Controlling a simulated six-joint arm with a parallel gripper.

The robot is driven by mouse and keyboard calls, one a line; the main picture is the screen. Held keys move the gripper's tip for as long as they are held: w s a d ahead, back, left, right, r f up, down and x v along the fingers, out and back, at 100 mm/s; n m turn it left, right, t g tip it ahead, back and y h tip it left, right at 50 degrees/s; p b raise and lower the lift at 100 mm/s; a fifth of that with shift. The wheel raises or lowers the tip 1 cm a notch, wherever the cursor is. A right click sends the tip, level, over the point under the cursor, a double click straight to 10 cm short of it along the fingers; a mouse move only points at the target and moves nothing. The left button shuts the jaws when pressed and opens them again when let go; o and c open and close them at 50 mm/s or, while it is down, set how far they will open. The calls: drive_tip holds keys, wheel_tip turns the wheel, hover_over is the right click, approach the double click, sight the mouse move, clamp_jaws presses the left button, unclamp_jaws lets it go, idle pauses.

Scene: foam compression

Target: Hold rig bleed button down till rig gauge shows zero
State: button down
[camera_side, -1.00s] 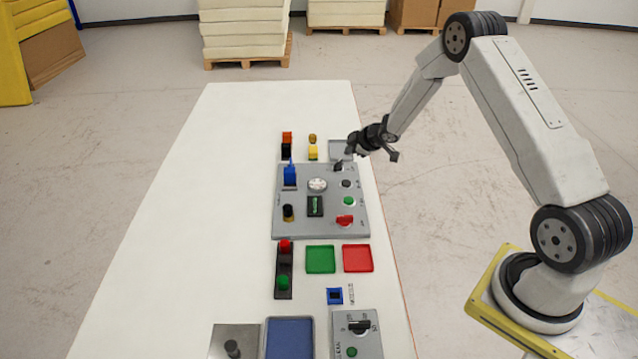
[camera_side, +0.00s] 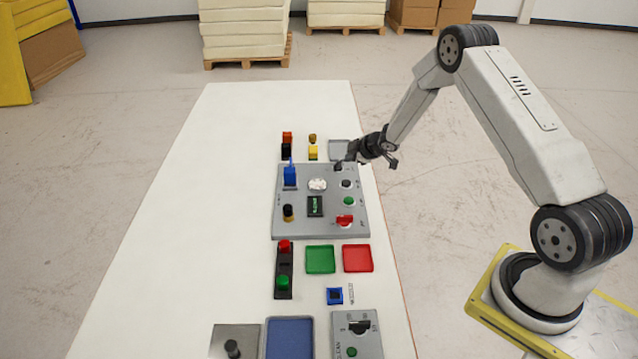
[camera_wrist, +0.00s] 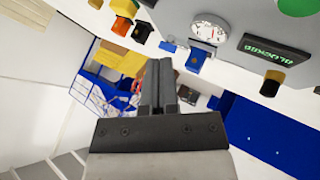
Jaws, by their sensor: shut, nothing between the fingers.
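The grey rig panel (camera_side: 330,226) lies on the white table. Its round white gauge (camera_side: 317,185) also shows in the wrist view (camera_wrist: 208,29); the needle is too small to read. A dark display (camera_side: 315,206) carries green lettering and shows in the wrist view (camera_wrist: 274,48). My gripper (camera_side: 347,160) is shut and empty, low at the panel's far right corner. A small dark control (camera_side: 338,167) sits beside its tips; I cannot tell whether they touch. A black button (camera_side: 346,184) stands just nearer. I cannot tell which is the bleed button. The shut fingers show in the wrist view (camera_wrist: 158,86).
The table's left side is clear.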

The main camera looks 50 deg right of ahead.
sight(344, 181)
drive_tip(key=shift+f, duration=3.25)
drive_tip(key=shift+f, duration=0.9)
idle(1.8)
drive_tip(key=shift+r, duration=0.9)
drive_tip(key=shift+r, duration=0.1)
drive_tip(key=shift+r, duration=2.45)
